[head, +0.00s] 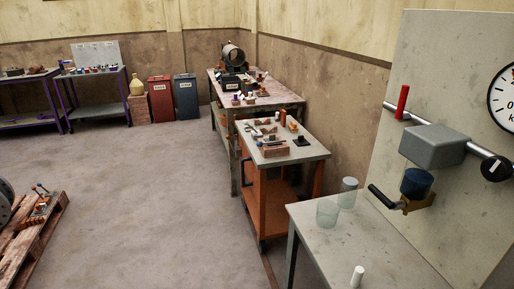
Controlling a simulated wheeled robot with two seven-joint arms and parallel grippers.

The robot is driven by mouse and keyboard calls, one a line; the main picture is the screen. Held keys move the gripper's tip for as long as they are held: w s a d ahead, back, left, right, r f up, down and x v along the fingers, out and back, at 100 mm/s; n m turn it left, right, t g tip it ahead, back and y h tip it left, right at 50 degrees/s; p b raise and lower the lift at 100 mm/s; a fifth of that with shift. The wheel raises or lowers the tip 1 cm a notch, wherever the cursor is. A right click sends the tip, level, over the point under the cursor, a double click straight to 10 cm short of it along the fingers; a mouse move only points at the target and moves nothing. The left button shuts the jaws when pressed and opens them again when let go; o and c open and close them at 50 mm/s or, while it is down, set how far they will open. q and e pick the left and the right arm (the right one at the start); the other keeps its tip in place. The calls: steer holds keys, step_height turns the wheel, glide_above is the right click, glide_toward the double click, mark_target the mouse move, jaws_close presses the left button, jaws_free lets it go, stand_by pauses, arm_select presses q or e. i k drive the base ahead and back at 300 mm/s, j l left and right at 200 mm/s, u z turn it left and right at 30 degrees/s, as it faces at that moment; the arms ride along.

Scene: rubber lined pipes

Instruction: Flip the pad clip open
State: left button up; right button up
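I cannot pick out the pad clip for certain in the head view. A wall-mounted device at the right has a grey box (434,146) on a metal bar, with a red upright piece (402,102) near the bar's left end. Below the box is a dark blue cylinder (416,182) with a brass-coloured bracket (413,204) and a black handle (382,197) at its left. Small items on the tables are too small to tell apart. Neither of my grippers shows in this view.
An orange cart (262,185) and a longer bench (290,100) stand behind. A wooden pallet (35,225) lies at left. The middle floor is clear.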

mark_target(259, 143)
steer(key=i+j+u, duration=0.35)
steer(key=i+j, duration=1.05)
steer(key=i, duration=0.15)
